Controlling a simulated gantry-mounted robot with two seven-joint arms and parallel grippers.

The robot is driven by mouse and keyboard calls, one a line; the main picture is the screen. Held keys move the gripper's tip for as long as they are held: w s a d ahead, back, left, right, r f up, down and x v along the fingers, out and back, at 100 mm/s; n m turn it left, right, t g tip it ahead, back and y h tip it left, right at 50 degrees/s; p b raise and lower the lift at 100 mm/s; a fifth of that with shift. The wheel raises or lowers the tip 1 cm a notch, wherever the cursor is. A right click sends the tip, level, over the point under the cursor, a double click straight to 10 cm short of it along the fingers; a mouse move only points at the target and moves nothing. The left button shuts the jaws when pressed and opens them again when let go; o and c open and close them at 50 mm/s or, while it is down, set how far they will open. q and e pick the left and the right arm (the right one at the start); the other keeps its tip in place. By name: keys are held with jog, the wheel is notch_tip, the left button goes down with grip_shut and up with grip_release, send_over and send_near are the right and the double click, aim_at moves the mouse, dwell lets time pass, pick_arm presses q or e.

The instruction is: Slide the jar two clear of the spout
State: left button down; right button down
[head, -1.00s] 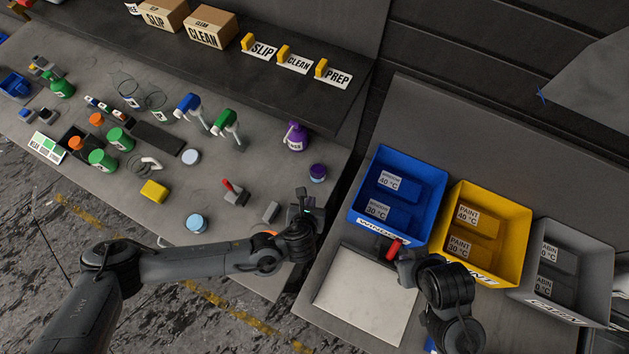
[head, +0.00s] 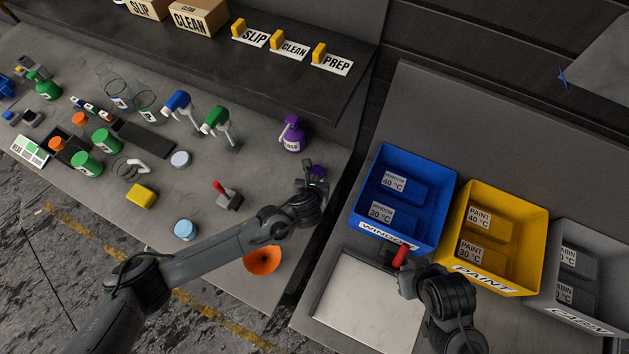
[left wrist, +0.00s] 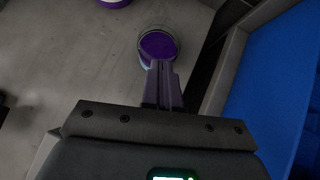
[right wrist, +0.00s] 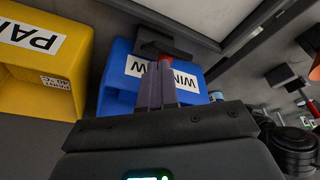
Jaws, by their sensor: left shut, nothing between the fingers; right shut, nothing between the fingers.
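A small round jar with purple contents or lid (head: 317,172) stands near the right edge of the left bench, partly hidden by my left gripper (head: 307,166). In the left wrist view the jar (left wrist: 158,44) is just beyond my shut fingertips (left wrist: 160,66), which overlap its near edge; I cannot tell whether they touch. A purple bottle (head: 293,137) stands behind it. A pale-lidded jar (head: 180,159) and a light-blue jar (head: 186,229) are farther left. No label shows which is jar two. My right gripper (right wrist: 160,78) is shut and empty near a red-handled tool (head: 400,256).
Blue and green spouted dispensers (head: 215,119) stand mid-bench. A gap separates the benches. Blue (head: 428,238), yellow (head: 530,260) and grey bins stand right, behind a pale panel (head: 365,300).

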pick_arm(q)
jog(key=shift+w+d+b, duration=0.2)
jog(key=shift+w+b, duration=0.2)
jog(key=shift+w, duration=0.65)
pick_arm(e)
jog(key=shift+a+f, duration=0.1)
jog(key=shift+f, duration=0.3)
pick_arm(q)
jog(key=shift+w, duration=0.1)
pick_arm(e)
jog(key=shift+r, duration=0.1)
pick_arm(q)
jog(key=shift+s, duration=0.2)
